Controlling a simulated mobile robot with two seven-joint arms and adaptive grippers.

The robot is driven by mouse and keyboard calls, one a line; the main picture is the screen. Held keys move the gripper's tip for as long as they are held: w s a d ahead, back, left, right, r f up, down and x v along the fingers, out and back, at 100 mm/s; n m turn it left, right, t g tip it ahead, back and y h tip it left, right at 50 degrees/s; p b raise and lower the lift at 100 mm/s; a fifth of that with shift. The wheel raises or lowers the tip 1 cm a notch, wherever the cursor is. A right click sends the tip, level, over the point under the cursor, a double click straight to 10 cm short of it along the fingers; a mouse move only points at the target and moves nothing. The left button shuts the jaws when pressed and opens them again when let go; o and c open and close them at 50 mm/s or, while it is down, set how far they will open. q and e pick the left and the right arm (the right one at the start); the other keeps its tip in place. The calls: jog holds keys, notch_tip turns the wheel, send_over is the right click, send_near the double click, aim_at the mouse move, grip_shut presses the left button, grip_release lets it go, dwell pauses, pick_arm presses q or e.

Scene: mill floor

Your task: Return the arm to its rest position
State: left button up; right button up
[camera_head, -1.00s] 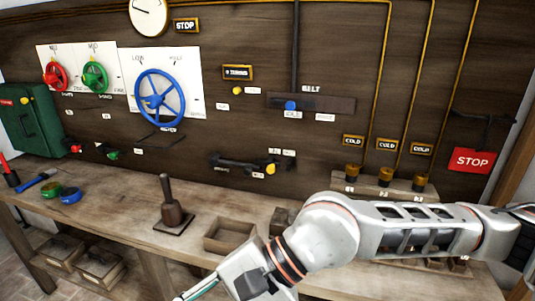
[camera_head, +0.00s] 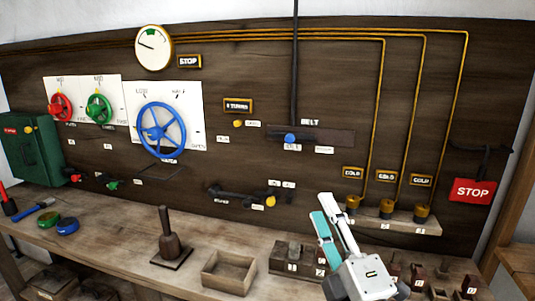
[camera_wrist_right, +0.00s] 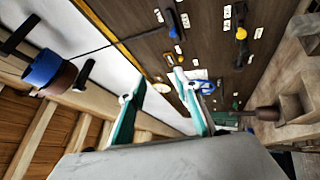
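My right gripper (camera_head: 323,206) shows at the lower right of centre in the head view. Its white wrist is at the bottom and its teal and white fingers point up and to the left, in front of the bench and panel. In the right wrist view the two teal fingers (camera_wrist_right: 160,80) stand apart with nothing held between them, so it is open. Most of the right arm is out of the head view. My left arm and gripper are not in view.
The wooden bench (camera_head: 130,232) carries a plunger-like tool (camera_head: 167,240), an open wooden box (camera_head: 228,272) and small numbered blocks (camera_head: 290,254). The panel behind holds a blue wheel (camera_head: 161,129), red (camera_head: 60,107) and green (camera_head: 98,109) wheels and a red STOP sign (camera_head: 473,190).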

jog(key=s+d+f+m+g+h, duration=0.1)
jog(key=d+f+m+g+h, duration=0.25)
jog(key=d+f, duration=0.5)
jog(key=s+d+f+m+g+h, duration=0.2)
jog(key=d+f+m+g+h, duration=0.25)
jog(key=f, duration=0.65)
jog(key=s+d+f+m+g+h, duration=0.2)
jog(key=s+d+f+m+g, duration=0.3)
jog(key=s+d+f, duration=0.9)
jog(key=a+f+m+t+y, duration=0.2)
jog(key=a+f+y, duration=0.5)
jog(key=a+f, duration=0.9)
jog(key=shift+s+a+f, duration=0.15)
jog(key=shift+s+a, duration=0.15)
jog(key=shift+a, duration=0.55)
